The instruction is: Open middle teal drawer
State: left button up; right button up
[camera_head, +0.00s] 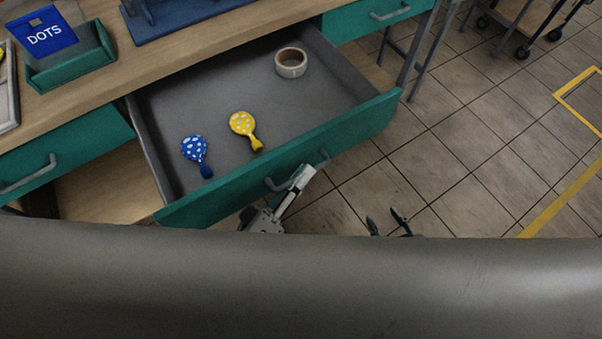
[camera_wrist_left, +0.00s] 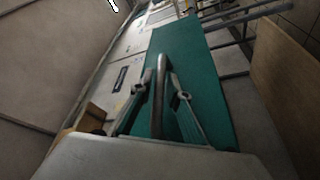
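The middle teal drawer (camera_head: 300,176) is pulled far out from under the desk, its grey inside in full view. Its front has a grey bar handle (camera_head: 324,160), also seen in the left wrist view (camera_wrist_left: 158,95). My left gripper (camera_head: 303,176) is at the outer side of the drawer front, by the handle. In the left wrist view its fingers (camera_wrist_left: 160,76) stand on either side of the handle, with a narrow gap visible. My right gripper (camera_head: 388,220) shows only dark fingertips, spread apart and empty, to the right of the drawer front.

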jog(key=shift+w, duration=0.15)
pick_arm(q)
jog(key=v, duration=1.2)
pick_arm(e)
jog(key=shift+r, duration=0.1)
pick_arm(q)
jog(key=shift+f, duration=0.1)
